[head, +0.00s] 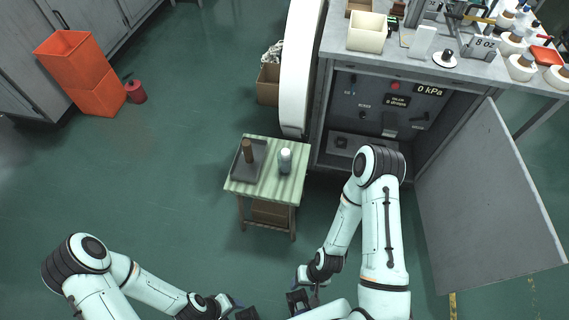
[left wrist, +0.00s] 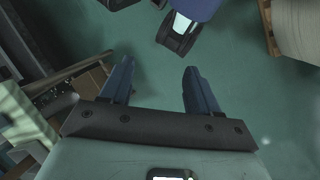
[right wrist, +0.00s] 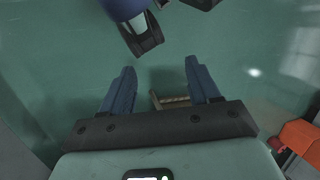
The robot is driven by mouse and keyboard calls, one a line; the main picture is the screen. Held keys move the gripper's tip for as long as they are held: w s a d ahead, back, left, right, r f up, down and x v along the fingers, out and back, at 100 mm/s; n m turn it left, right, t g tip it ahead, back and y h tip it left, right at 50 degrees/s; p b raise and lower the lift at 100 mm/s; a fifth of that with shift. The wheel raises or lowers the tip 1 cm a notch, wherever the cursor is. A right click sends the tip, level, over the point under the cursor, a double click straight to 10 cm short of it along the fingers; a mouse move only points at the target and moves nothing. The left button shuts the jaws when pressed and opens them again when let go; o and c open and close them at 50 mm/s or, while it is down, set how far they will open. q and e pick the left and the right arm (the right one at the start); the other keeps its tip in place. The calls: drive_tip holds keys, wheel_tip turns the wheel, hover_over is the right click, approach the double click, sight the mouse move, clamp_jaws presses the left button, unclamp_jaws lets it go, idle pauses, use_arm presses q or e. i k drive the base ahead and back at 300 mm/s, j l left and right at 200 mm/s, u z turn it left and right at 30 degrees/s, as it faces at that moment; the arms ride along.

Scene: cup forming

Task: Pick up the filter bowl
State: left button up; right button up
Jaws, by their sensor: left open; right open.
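A small grey-green cylinder with a pale top (head: 285,160) stands upright on the right part of a small striped table (head: 272,192). It looks most like the filter bowl, but it is too small to be sure. My right gripper (head: 298,300) is low in the head view, well in front of the table. It is open and empty in the right wrist view (right wrist: 160,72). My left gripper (head: 247,313) is at the bottom edge, left of the right one. It is open and empty in the left wrist view (left wrist: 158,75).
A dark tray (head: 238,179) with a brown cylinder (head: 248,151) is on the table's left part. Behind right is a workbench with an open cabinet, its grey door (head: 490,200) swung out. Orange bins (head: 75,70) stand far left. Floor before the table is clear.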

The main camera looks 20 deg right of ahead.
sight(284, 168)
drive_tip(key=u, duration=0.5)
drive_tip(key=l+u, duration=0.25)
drive_tip(key=u, duration=0.2)
drive_tip(key=l+u, duration=0.2)
drive_tip(key=u, duration=0.25)
drive_tip(key=k+l+u, duration=0.1)
drive_tip(key=u, duration=0.35)
drive_tip(key=k+l+u, duration=0.25)
drive_tip(key=l, duration=0.25)
drive_tip(key=k+l+u, duration=0.25)
drive_tip(key=k+l, duration=0.1)
drive_tip(key=l, duration=0.1)
